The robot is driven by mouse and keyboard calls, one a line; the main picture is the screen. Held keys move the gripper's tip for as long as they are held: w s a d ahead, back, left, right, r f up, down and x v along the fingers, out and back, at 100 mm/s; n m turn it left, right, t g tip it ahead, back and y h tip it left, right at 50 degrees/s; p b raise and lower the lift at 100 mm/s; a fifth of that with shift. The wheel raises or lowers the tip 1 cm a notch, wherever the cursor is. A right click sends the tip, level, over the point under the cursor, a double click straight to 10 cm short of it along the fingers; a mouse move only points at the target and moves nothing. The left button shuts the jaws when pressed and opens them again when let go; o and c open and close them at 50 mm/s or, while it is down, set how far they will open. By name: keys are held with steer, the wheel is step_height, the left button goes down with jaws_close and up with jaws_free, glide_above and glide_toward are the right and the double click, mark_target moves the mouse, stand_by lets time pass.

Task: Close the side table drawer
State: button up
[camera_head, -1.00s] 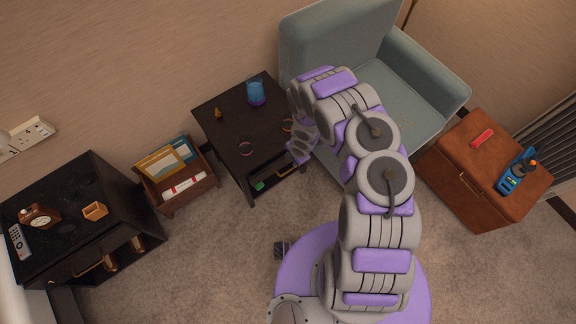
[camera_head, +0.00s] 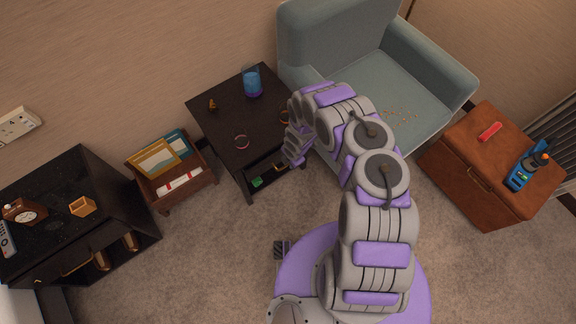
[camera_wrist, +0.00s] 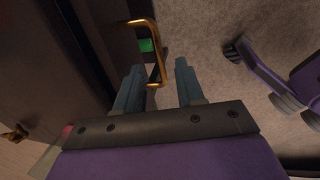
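The dark side table (camera_head: 222,118) stands in the middle of the head view. Its drawer (camera_head: 262,182) is at the front and looks partly open, with a green item (camera_head: 257,181) inside. A brass handle (camera_head: 281,166) is on the drawer front. My gripper (camera_head: 297,158) is at the table's front right in the head view, where the arm hides its fingers. In the wrist view, my gripper (camera_wrist: 158,84) is open and empty. The brass handle (camera_wrist: 152,32) reaches down between the two fingers, and the green item (camera_wrist: 146,45) shows behind it. Contact cannot be told.
A blue armchair (camera_head: 345,55) is behind my arm. A wooden magazine rack (camera_head: 190,195) stands left of the table. A black cabinet (camera_head: 130,200) is at far left and a brown leather cabinet (camera_head: 500,190) at right. Carpet (camera_head: 215,270) in front is clear.

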steer(key=shift+w+a+f+b, duration=0.1)
steer(key=shift+a+f+b, duration=0.1)
steer(key=shift+f, duration=0.5)
steer(key=shift+w+a+f+b, duration=0.15)
steer(key=shift+a+f, duration=0.05)
steer(key=shift+f, duration=0.45)
steer(key=shift+w+a+f+b, duration=0.1)
steer(key=shift+a+f+b, duration=0.1)
steer(key=shift+f, duration=0.5)
steer(key=shift+d+r, duration=0.1)
steer(key=shift+d, duration=0.55)
steer(key=c, duration=0.5)
steer(key=shift+a, duration=0.15)
jaws_close()
steer(key=shift+a, duration=0.25)
steer(key=shift+s+d, duration=0.1)
